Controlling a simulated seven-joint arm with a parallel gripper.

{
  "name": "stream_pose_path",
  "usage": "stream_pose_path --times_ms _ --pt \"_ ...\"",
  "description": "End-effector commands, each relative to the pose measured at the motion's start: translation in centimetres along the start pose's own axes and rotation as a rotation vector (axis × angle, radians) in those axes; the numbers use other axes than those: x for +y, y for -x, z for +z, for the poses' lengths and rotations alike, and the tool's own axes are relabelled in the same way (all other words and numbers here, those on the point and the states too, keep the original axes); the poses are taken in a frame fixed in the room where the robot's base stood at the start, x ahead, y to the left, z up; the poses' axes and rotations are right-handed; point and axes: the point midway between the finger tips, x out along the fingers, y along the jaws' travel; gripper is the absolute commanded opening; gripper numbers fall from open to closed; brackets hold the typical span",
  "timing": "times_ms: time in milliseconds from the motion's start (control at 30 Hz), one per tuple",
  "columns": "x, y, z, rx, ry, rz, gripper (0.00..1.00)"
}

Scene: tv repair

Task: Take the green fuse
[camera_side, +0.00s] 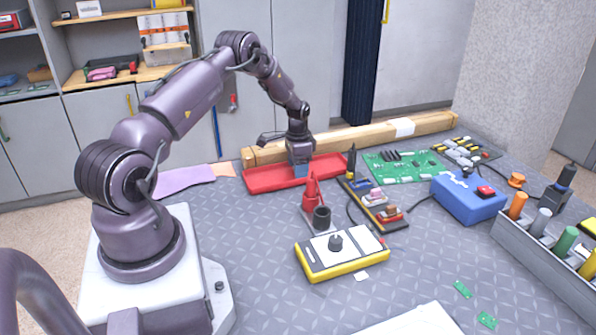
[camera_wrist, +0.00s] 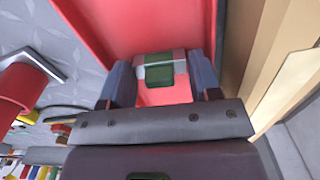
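The green fuse (camera_wrist: 160,69), with pale grey ends, lies on the floor of the red tray (camera_side: 262,181) in the wrist view. My gripper (camera_wrist: 162,82) points down into the tray with its two blue-grey fingers apart. The fuse sits between the fingers, close to both; I cannot tell whether they touch it. In the side view my gripper (camera_side: 300,170) is low over the middle of the tray and hides the fuse.
A wooden beam (camera_side: 345,137) runs behind the tray. A red stand (camera_side: 311,190), a yellow multimeter (camera_side: 341,262) and a holder with dark-tipped tools (camera_side: 378,207) are nearby. A green circuit board (camera_side: 405,168) and blue box (camera_side: 466,205) stand right.

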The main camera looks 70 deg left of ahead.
Motion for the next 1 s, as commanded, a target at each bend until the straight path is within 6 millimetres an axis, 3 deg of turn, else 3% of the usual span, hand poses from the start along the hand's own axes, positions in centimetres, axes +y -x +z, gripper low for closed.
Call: stream_pose_path --times_ms 33,100,567,800,1000 --pt "0.0 0.0 0.0 0.0 0.0 0.0 0.45" --pt "0.0 0.0 0.0 0.0 0.0 0.0 0.3" --pt "0.0 0.4 0.0 0.0 0.0 0.0 0.3" --pt "0.0 3.6 0.0 0.002 0.0 -0.002 0.3" --pt "2.6 7.6 2.5 0.002 0.001 -0.002 0.3"
